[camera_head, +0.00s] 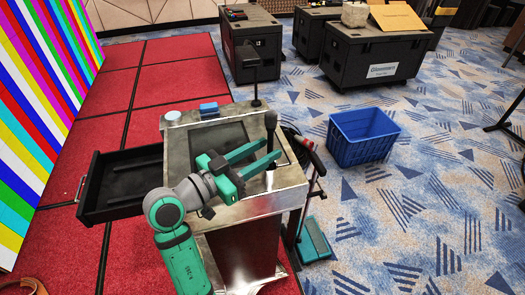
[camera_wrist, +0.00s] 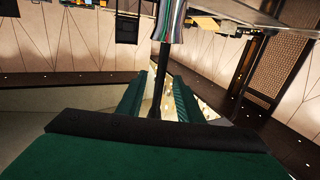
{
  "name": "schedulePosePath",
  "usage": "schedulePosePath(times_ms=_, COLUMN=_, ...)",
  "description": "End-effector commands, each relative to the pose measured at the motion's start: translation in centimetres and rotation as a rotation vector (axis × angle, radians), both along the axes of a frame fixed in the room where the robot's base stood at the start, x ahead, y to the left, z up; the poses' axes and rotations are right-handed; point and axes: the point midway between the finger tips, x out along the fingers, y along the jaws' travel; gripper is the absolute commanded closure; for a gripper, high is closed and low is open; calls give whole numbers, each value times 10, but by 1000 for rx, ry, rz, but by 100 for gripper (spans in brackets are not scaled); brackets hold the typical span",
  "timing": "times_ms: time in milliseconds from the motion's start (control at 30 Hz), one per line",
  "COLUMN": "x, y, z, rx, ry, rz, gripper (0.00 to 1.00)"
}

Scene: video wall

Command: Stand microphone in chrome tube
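The microphone (camera_head: 270,121) is black and upright, its rounded head at the top, above the right part of the metal cart top. My gripper (camera_head: 272,155) has its teal fingers apart, with the microphone's lower shaft between their tips. In the wrist view, which looks upside down, the dark shaft (camera_wrist: 158,85) stands between the open fingers (camera_wrist: 159,98) with gaps beside it. There the shaft meets the flared end of the shiny chrome tube (camera_wrist: 171,24), apparently inside it, though depth is unclear.
The cart (camera_head: 295,186) carries a light blue round item (camera_head: 172,117), a blue block (camera_head: 209,108) and a thin black stand (camera_head: 255,78). A black drawer (camera_head: 125,184) sticks out left. A blue crate (camera_head: 362,138) and a teal-footed stand (camera_head: 314,240) are on the right.

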Motion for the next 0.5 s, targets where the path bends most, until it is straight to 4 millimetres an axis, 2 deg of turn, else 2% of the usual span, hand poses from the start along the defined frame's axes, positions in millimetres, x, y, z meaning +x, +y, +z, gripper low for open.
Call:
schedulePosePath(times_ms=167, x=-7, y=9, z=0, rx=-1, ry=-1, rz=2, gripper=67)
schedulePosePath(times_ms=500, x=-47, y=55, z=0, rx=-1, ry=0, rz=5, gripper=67)
